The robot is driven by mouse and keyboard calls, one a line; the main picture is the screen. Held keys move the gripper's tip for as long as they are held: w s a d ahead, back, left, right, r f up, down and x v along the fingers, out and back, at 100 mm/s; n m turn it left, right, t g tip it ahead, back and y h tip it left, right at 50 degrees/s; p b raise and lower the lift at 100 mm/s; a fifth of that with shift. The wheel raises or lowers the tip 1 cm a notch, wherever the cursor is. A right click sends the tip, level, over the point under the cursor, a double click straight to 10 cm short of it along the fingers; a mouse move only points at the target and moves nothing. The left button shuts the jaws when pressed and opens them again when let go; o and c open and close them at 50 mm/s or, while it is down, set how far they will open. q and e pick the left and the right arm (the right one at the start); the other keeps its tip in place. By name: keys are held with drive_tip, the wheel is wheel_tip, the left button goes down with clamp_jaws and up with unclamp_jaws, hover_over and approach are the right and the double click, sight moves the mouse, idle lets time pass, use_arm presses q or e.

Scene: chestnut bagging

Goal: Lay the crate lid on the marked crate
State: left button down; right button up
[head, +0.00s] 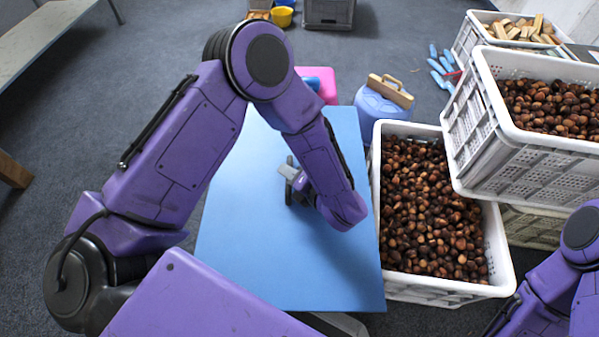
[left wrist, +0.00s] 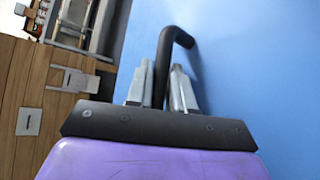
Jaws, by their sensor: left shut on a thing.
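The crate lid (head: 240,235) is a large flat blue panel left of the crates, with a black bar handle that shows in the left wrist view (left wrist: 181,36). My left gripper (head: 290,172) is over the lid, shut on this handle; its two grey fingers (left wrist: 161,88) stand on either side of the bar. A white crate full of chestnuts (head: 450,290) stands just right of the lid. Another white chestnut crate (head: 480,150) stands higher behind it. I cannot make out a mark on either crate. My right gripper is out of view; only part of that arm shows.
A blue jug-like container (head: 378,104) and a pink item (head: 326,86) stand beyond the lid. A white crate of wooden pieces (head: 470,40) is at the back right, near blue-handled tools (head: 440,68). Grey floor (head: 90,100) is open at the left.

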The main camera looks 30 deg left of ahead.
sight(295, 167)
use_arm(q)
drive_tip(key=w+f, duration=0.1)
drive_tip(key=w+a+f+b, duration=0.1)
drive_tip(key=w, duration=0.1)
drive_tip(key=w+f, duration=0.1)
drive_tip(key=w, duration=0.1)
drive_tip(key=shift+a+b, duration=0.3)
drive_tip(key=w+a+f+b, duration=0.1)
drive_tip(key=w+f+b, duration=0.3)
drive_tip(key=f, duration=0.4)
drive_tip(key=shift+w+a+f, duration=0.4)
drive_tip(key=shift+w, duration=0.5)
drive_tip(key=shift+f, duration=0.2)
drive_tip(key=c, duration=1)
unclamp_jaws()
